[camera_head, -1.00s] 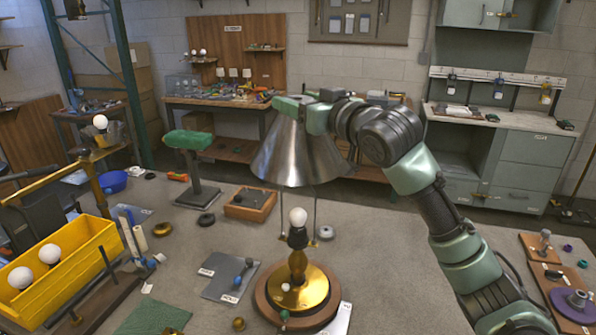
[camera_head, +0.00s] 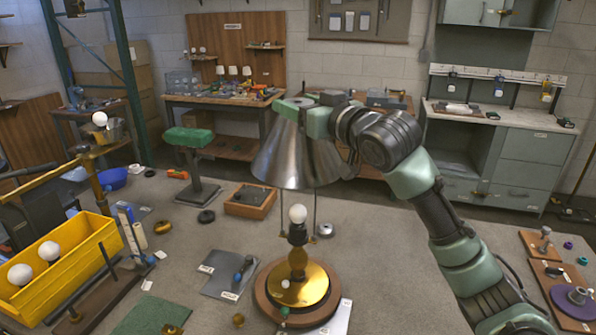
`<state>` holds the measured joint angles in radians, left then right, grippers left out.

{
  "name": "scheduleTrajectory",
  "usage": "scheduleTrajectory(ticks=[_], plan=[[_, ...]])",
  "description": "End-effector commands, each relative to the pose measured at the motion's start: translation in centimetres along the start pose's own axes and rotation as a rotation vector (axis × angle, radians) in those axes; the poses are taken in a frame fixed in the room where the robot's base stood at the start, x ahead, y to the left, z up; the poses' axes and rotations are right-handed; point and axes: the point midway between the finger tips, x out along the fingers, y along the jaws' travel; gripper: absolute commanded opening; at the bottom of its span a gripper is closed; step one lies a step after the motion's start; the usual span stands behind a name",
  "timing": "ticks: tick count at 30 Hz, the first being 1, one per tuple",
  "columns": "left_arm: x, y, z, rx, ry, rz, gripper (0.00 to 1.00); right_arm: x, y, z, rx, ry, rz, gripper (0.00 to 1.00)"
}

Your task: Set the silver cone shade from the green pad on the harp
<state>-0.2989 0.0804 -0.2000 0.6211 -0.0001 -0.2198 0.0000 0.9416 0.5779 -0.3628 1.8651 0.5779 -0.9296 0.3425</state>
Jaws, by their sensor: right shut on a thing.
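The silver cone shade (camera_head: 297,160) hangs upright, wide end down, in the middle of the head view. My right gripper (camera_head: 306,104) is shut on it at its narrow top. The lamp stands below, with a brass base (camera_head: 299,288) on a round wooden foot and a white bulb (camera_head: 297,214). The thin harp (camera_head: 314,213) rises beside the bulb, and its upper part is hidden by the shade. I cannot tell whether shade and harp touch. My left gripper is not in view.
A yellow bin (camera_head: 95,248) with white bulbs stands at the left. A grey mat (camera_head: 218,287) lies left of the lamp, and a wooden tray (camera_head: 235,208) stands behind it. Wooden boards with parts (camera_head: 553,277) lie at the far right.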

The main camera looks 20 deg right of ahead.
Motion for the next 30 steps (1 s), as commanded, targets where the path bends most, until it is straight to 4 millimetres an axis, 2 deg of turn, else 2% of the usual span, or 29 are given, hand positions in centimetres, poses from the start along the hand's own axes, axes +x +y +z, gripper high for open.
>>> scheduleTrajectory(ticks=[10,23,30], plan=[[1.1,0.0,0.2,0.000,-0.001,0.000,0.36,-0.1,0.0,2.1,-0.001,0.003,0.001,0.00],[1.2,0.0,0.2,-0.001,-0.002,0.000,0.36,-0.1,0.0,2.4,-0.001,0.003,0.000,0.00],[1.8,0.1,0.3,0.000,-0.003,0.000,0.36,-0.1,0.0,3.5,0.000,0.003,0.000,0.00]])
